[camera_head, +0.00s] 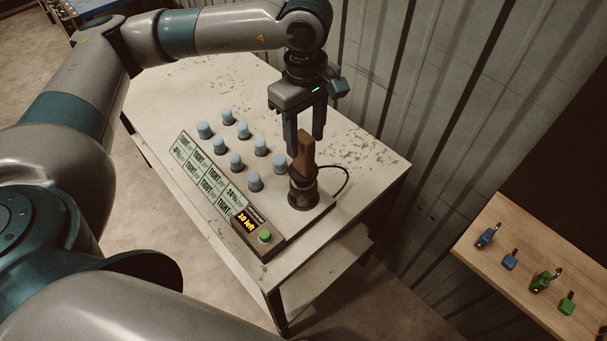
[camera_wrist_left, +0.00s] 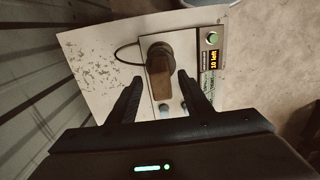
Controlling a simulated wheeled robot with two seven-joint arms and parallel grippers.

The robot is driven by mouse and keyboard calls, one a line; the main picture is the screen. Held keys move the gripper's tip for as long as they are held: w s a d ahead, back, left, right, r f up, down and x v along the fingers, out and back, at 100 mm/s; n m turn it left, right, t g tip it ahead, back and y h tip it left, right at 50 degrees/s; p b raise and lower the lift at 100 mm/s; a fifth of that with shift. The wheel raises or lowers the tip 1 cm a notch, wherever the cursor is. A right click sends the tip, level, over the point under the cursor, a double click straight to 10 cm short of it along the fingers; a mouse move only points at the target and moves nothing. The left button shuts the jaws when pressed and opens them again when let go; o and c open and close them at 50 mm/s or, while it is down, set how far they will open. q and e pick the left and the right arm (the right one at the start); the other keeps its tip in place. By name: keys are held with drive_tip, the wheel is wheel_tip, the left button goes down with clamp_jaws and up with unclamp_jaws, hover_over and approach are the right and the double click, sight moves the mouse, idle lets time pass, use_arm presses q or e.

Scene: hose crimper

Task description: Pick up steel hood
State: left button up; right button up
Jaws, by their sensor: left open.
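I cannot tell for sure which thing is the steel hood. A brown upright block (camera_head: 303,158) stands on a dark round fitting (camera_head: 303,190) at the right end of the control panel. My left gripper (camera_head: 304,138) points down over the block, its two fingers apart and empty. In the left wrist view the block (camera_wrist_left: 159,84) shows between the spread fingers (camera_wrist_left: 159,79), with the dark fitting (camera_wrist_left: 160,50) beyond it. I cannot tell whether the fingers touch the block. My right gripper is not in view.
Several pale blue-capped pegs (camera_head: 236,162) stand beside labelled tiles (camera_head: 207,177) on the worn white table (camera_head: 365,150). A display (camera_head: 246,219) reads "10 left", near a green button (camera_head: 265,237). A cable loops behind the fitting. A wooden shelf (camera_head: 530,270) holds small blue and green items.

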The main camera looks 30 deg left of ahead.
sight(304, 157)
use_arm(q)
drive_tip(key=shift+f, duration=0.8)
drive_tip(key=shift+a+f+p, duration=0.15)
drive_tip(key=shift+f+p, duration=0.7)
drive_tip(key=shift+p, duration=0.25)
wheel_tip(304, 157, down, 2)
drive_tip(key=shift+f+p, duration=0.1)
drive_tip(key=shift+p, duration=0.45)
drive_tip(key=shift+f, duration=0.65)
clamp_jaws()
